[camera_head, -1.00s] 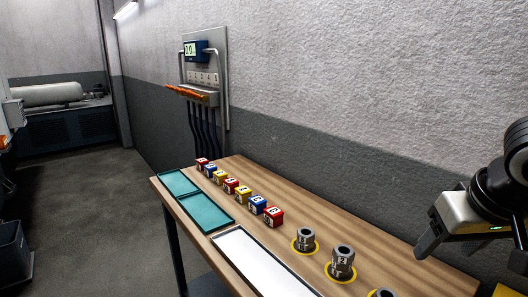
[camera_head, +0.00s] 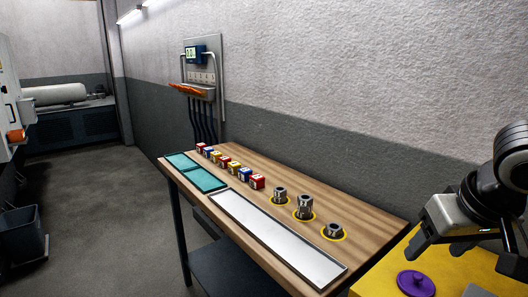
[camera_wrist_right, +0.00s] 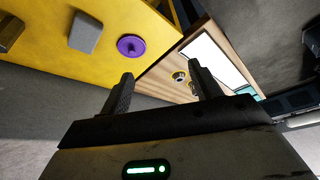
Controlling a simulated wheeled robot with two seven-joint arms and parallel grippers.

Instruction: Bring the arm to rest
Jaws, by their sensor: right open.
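My right gripper (camera_head: 482,252) is at the right edge of the head view, above the yellow surface with the purple knob. Its jaws are open and nothing shows between them. In the right wrist view the two dark fingers (camera_wrist_right: 160,88) stand apart, with floor and the edge of the wooden table behind them. My left gripper is in neither view.
A wooden table (camera_head: 372,221) holds coloured number blocks (camera_head: 233,168), teal trays (camera_head: 205,179), a white tray (camera_head: 275,233) and grey metal parts (camera_head: 304,206) on yellow rings. A yellow surface (camera_head: 385,283) bears a purple knob (camera_head: 416,284). Open floor (camera_head: 105,220) lies left, beside a dark bin (camera_head: 22,240).

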